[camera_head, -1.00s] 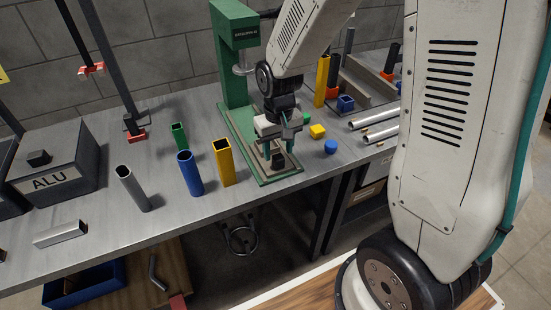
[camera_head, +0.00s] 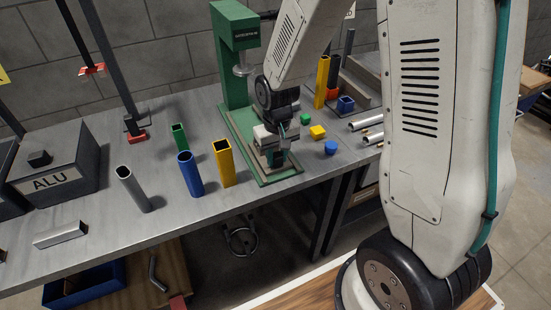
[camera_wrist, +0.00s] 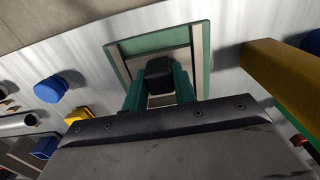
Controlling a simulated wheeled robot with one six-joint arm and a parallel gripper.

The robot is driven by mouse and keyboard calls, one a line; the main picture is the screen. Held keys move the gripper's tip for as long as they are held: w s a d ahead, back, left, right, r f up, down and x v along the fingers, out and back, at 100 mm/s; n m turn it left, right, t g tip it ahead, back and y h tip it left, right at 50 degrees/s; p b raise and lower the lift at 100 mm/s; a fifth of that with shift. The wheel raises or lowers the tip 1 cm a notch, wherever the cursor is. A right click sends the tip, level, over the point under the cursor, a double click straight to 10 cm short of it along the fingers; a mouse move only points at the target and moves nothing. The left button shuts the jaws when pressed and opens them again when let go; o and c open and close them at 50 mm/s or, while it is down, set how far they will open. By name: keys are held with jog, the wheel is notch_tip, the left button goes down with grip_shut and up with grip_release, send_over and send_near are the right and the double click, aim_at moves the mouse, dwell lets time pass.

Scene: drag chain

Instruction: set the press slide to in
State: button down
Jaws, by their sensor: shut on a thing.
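The green press (camera_head: 236,60) stands on the bench, its base plate (camera_head: 234,141) running toward the front edge. The press slide is a beige plate (camera_wrist: 152,49) within the green-edged base in the wrist view. A black knob (camera_wrist: 160,72) stands on the slide. My gripper (camera_head: 277,157) is low over the front part of the base. In the wrist view my gripper (camera_wrist: 160,88) has a teal finger on each side of the knob and is shut on it. The rest of the slide is hidden by the gripper.
A yellow tube (camera_head: 223,163) and a blue tube (camera_head: 189,174) stand close left of the base. A yellow block (camera_head: 318,132), a blue piece (camera_head: 331,147) and a green cube (camera_head: 306,119) lie to its right. The bench's front edge is near.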

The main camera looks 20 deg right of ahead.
jog(key=w, duration=1.1)
jog(key=shift+w, duration=0.15)
jog(key=c, duration=1.1)
grip_release()
jog(key=shift+r, duration=3.95)
